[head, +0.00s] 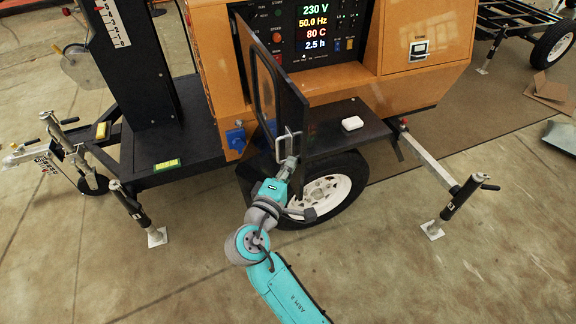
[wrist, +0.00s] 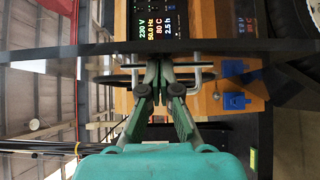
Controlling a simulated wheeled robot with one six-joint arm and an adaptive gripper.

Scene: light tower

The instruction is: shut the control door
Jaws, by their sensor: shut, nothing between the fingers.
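The control door (head: 272,92) is a dark framed panel with a window. It stands open, swung out from the left side of the lit control panel (head: 320,30). A pale metal bar handle (head: 288,136) sits near its lower outer corner. My gripper (head: 289,162) is shut at the handle, with nothing held. In the wrist view the closed fingers (wrist: 158,70) point at the door's dark edge (wrist: 70,51), with handle bars (wrist: 200,69) showing on both sides. Whether the fingers touch the handle or door I cannot tell.
A black ledge (head: 340,128) below the panel carries a small white object (head: 352,123). A wheel (head: 325,195) is under it, close to my arm. Stabilizer legs (head: 462,205) stand left and right. The concrete floor in front is clear.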

